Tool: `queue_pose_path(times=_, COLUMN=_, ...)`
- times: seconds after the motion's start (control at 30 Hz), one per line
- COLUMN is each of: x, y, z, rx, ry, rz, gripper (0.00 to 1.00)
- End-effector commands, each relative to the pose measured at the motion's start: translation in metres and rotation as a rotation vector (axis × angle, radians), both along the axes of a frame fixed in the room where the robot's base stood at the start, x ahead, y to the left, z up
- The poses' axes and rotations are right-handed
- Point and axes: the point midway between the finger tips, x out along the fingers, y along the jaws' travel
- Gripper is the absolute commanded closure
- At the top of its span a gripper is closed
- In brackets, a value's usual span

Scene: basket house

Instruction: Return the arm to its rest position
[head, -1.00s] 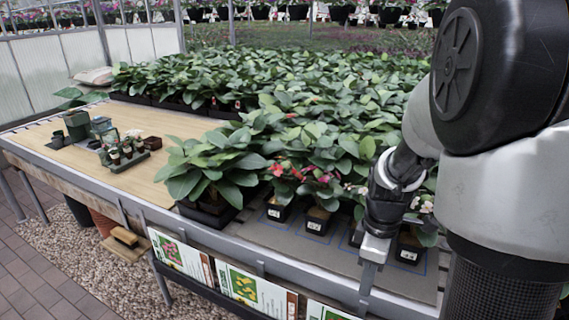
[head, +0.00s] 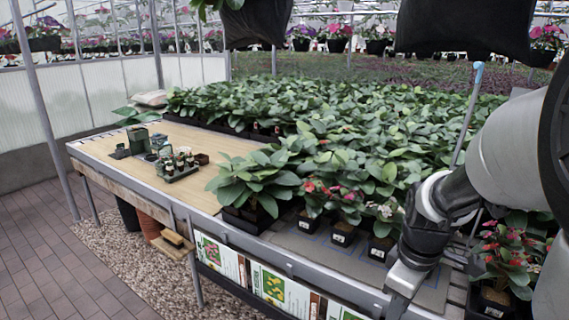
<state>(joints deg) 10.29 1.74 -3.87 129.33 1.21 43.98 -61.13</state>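My gripper (head: 402,283) is at the lower right of the head view, in front of the bench's right part. It hangs low near the bench's front edge, with my arm coming in from the right. Its fingers are too small and turned too far to show whether they are apart, and I see nothing clearly held. Flowering potted plants (head: 343,232) stand on the grey mat to the left of the gripper. Another red-flowered pot (head: 497,296) is to its right.
The long bench (head: 118,165) has a bare tan board at left, with a tray of small pots (head: 176,167). Dense leafy plants (head: 330,140) fill its back. Signs (head: 281,293) hang on the front rail. Dark hanging pots (head: 256,22) are overhead. The brick floor (head: 50,250) at left is clear.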

Motion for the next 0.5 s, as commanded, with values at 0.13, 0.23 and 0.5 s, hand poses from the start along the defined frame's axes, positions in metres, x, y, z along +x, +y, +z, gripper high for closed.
queue_pose_path(times=0.13, x=-0.011, y=0.020, z=0.087, rx=0.013, ry=-0.088, rz=-0.143, gripper=0.75)
queue_pose_path(times=0.23, x=-0.025, y=0.037, z=0.149, rx=0.037, ry=-0.160, rz=-0.271, gripper=0.75)
queue_pose_path(times=0.5, x=-0.077, y=0.075, z=0.283, rx=0.172, ry=-0.340, rz=-0.641, gripper=0.75)
